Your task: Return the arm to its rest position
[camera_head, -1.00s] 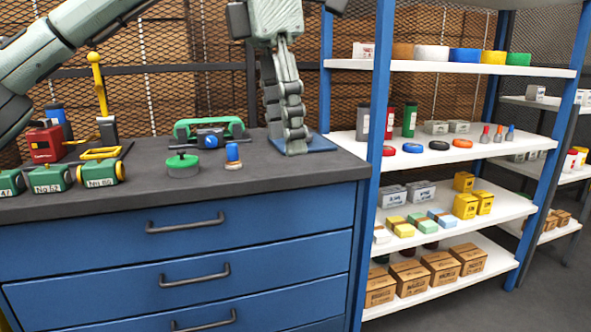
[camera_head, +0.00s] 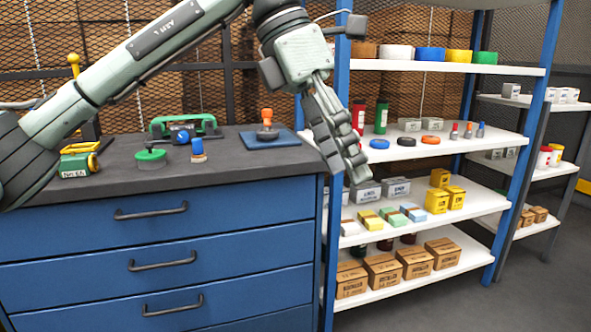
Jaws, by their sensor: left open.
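My left arm (camera_head: 150,60) reaches in from the left, across the workbench. My left gripper (camera_head: 352,158) hangs from it, tilted down to the right, in front of the blue post and the white shelves. Its fingers hold nothing that I can see. An orange-topped stamp-like piece (camera_head: 267,124) stands upright on a blue pad (camera_head: 284,140) at the back right of the bench, apart from the gripper. My right gripper is out of view.
The dark worktop (camera_head: 235,170) also carries a green-topped round piece (camera_head: 150,158), a blue-topped piece (camera_head: 198,150) and a green-handled tool (camera_head: 184,127). The shelving (camera_head: 450,150) with boxes and tins stands close at the right. Open floor (camera_head: 520,290) lies beyond.

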